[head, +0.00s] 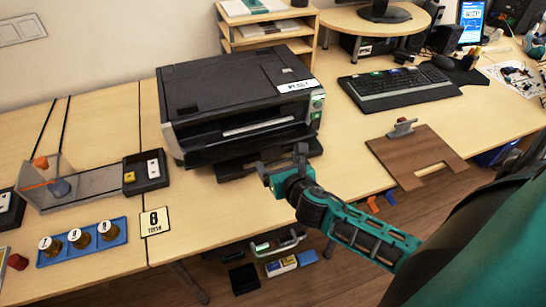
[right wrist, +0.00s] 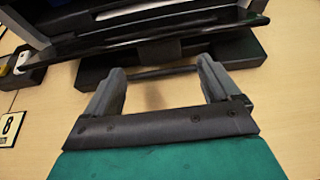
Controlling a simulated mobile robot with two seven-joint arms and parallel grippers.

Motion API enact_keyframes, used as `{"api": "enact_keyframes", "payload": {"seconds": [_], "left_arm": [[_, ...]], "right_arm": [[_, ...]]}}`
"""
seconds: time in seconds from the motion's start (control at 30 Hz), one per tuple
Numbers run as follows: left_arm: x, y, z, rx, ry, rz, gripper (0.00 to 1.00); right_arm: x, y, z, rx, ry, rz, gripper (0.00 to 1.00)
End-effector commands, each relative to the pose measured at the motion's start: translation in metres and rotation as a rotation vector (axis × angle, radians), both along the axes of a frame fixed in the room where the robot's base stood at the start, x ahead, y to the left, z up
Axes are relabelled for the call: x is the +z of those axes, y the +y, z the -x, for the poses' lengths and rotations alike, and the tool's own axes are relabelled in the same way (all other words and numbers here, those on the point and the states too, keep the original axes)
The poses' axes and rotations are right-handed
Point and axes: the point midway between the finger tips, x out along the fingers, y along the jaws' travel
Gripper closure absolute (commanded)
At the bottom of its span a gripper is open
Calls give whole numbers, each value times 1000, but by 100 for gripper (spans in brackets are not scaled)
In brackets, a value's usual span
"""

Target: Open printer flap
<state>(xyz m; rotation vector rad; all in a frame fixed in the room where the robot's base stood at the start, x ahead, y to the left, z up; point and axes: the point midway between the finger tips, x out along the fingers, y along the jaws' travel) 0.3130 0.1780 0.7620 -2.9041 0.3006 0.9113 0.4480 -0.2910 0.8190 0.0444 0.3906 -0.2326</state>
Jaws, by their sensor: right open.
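The black printer (head: 235,95) stands on the light wooden table against the back wall. Its front has an output slot with a pale strip, and a dark flap or tray (head: 235,165) juts out low at the front. In the right wrist view the dark front ledge (right wrist: 165,62) lies just beyond my fingers. My right gripper (head: 282,165) is in front of the printer's lower right front. It is open and empty, its fingers apart (right wrist: 160,85), close to the ledge; contact cannot be told. My left gripper is out of view.
A "8" sign (head: 154,222) and a blue tray (head: 82,242) with several jars lie at left. A black box (head: 146,172) with switches sits left of the printer. A keyboard (head: 400,88) and a brown board (head: 416,158) are at right. Bare table lies in front of the printer.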

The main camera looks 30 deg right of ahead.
Motion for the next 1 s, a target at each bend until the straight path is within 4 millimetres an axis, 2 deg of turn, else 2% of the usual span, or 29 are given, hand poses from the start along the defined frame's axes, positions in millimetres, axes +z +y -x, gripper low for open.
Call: {"api": "enact_keyframes", "payload": {"seconds": [0.1,0.3,0.67,1.0], "left_arm": [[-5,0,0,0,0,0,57],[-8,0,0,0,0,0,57],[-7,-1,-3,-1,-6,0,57],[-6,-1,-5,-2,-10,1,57]], "right_arm": [[-9,-5,-21,-1,-2,0,11],[-17,-9,-40,-1,-1,-2,11],[-19,-10,-44,-1,1,-2,11],[-19,-10,-43,-1,1,-2,42]]}}
